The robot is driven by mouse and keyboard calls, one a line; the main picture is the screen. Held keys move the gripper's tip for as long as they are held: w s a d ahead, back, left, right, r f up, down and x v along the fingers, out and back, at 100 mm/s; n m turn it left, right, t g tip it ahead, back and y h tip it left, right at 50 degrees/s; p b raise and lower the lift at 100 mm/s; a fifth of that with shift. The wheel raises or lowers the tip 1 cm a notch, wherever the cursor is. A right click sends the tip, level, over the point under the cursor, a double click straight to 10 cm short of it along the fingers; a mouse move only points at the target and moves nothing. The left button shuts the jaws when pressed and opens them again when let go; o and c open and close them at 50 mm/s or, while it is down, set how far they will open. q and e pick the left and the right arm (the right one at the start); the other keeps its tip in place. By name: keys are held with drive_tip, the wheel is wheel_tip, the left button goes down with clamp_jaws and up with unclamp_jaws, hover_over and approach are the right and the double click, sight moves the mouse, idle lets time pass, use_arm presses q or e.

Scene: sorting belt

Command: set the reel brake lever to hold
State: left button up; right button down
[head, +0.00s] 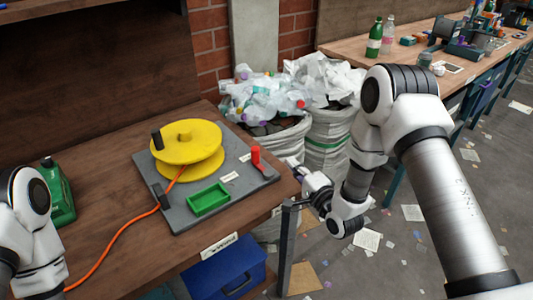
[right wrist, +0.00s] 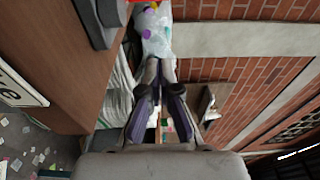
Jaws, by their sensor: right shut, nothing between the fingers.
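The red brake lever (head: 256,158) stands at the right side of the grey base plate (head: 173,213), its handle roughly upright. Two small white labels (head: 229,176) lie beside it; I cannot read them. The yellow reel (head: 187,143) sits on the same plate with an orange cord (head: 120,232) running off it. My right gripper (head: 294,163) is off the table's right edge, a little right of the lever and apart from it. Its fingers are shut and empty in the right wrist view (right wrist: 161,70). My left arm shows at the left edge; its gripper is out of view.
A green tray (head: 208,199) is on the plate's front. A green container (head: 58,192) stands at the left. Bags of plastic waste (head: 330,130) stand behind the table's right end. A blue bin (head: 228,273) is below the front edge.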

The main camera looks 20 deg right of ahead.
drive_tip(key=shift+w+a+f, duration=0.1)
drive_tip(key=shift+w+f, duration=0.05)
drive_tip(key=shift+w, duration=0.55)
drive_tip(key=p+x, duration=0.1)
drive_tip(key=x, duration=0.7)
drive_tip(key=shift+w, duration=0.15)
drive_tip(key=a, duration=0.1)
drive_tip(key=s+a+p, duration=0.1)
drive_tip(key=a, duration=0.1)
drive_tip(key=shift+s, duration=0.1)
drive_tip(key=shift+s+a, duration=0.25)
drive_tip(key=shift+a, duration=0.1)
drive_tip(key=shift+w, duration=0.1)
